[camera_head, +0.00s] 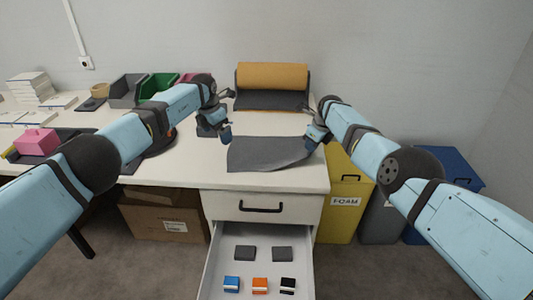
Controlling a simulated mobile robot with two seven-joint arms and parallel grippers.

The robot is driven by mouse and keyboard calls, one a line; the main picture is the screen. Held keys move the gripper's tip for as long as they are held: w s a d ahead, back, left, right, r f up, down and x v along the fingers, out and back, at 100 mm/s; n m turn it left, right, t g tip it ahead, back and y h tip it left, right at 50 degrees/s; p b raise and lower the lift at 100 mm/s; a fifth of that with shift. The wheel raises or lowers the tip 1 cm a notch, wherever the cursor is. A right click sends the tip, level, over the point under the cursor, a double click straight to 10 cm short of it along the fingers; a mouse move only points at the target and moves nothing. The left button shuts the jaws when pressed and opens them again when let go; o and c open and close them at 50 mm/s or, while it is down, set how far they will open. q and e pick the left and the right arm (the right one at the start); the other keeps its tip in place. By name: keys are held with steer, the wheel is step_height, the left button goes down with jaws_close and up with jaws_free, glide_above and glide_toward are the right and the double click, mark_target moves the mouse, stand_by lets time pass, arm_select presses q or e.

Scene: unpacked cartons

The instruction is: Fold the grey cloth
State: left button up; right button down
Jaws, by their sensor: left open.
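The grey cloth (265,155) lies spread on the white table, near its front edge. Its right side is uneven and runs up to my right gripper. My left gripper (226,134) is open at the cloth's back left corner, with no cloth visibly held. My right gripper (314,137) is at the cloth's back right corner. Its fingers are small and partly hidden, so whether they grip the cloth is unclear.
A roll of orange and dark material (272,77) stands behind the cloth. Bins, including a green one (158,84), stand at the back left. An open drawer (263,270) below the front edge holds several small blocks. A yellow FOAM bin (343,190) stands right of the table.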

arm_select(q)
step_height(320, 180, up, 10)
steer(key=s+a, duration=0.1)
steer(key=shift+f, duration=0.15)
arm_select(e)
steer(key=shift+r, duration=0.5)
jaws_free()
stand_by(0.3)
arm_select(q)
steer(key=shift+r+p, duration=1.05)
steer(key=shift+p, duration=0.2)
arm_select(e)
steer(key=shift+g+h, duration=0.5)
steer(key=shift+h, duration=0.2)
steer(key=shift+s+d+r, duration=0.1)
steer(key=shift+r, duration=0.85)
steer(key=shift+s+d+r, duration=0.15)
steer(key=shift+r, duration=0.85)
steer(key=shift+s+d+r, duration=0.1)
steer(key=shift+r, duration=0.85)
